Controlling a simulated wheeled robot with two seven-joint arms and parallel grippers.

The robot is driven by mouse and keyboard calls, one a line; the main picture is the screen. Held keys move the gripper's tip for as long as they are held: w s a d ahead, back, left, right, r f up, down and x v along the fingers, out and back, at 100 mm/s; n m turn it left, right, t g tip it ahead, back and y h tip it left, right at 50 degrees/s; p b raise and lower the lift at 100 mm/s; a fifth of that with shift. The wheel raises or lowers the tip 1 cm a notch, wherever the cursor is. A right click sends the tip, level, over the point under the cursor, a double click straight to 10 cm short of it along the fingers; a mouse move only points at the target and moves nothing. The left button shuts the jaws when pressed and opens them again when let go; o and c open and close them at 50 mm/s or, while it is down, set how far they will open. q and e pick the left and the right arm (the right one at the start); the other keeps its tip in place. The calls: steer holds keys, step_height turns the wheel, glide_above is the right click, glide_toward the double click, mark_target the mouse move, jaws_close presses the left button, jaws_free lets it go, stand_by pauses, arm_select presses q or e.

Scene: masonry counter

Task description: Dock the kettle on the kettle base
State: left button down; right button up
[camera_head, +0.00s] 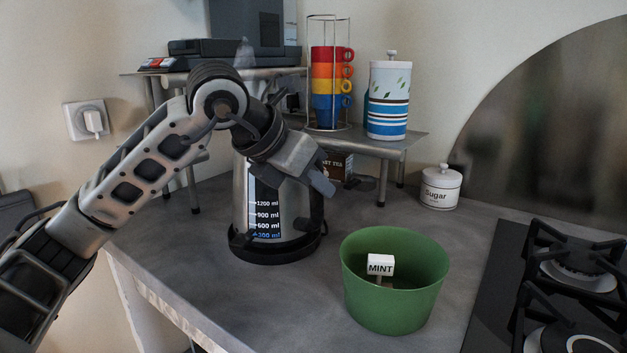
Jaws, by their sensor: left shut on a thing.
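The kettle (297,212) is a steel kettle with a level window marked in ml. It stands upright behind the green pot, its upper part and handle hidden by my left arm. The black kettle base (275,252) shows as a dark ring directly under the kettle. I see no clear gap between them, but cannot tell if the kettle is fully seated. My left gripper (320,178) is over the kettle's upper right side, shut on the kettle, with the grip itself largely hidden. My right gripper is not in view.
A green pot (393,300) with a MINT tag stands front right of the kettle. A metal shelf (395,143) behind holds stacked cups (331,85) and a striped canister (388,100). A sugar jar (440,187) stands right. The gas hob (490,290) fills the right edge.

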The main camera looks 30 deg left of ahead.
arm_select(q)
steer(key=shift+f+b, duration=0.35)
steer(key=shift+b, duration=0.1)
steer(key=c, duration=1.6)
jaws_free()
steer(key=shift+o, duration=0.2)
steer(key=shift+f, duration=0.3)
steer(key=p+v, duration=0.3)
steer(key=v, duration=0.8)
steer(key=shift+s+r, duration=0.1)
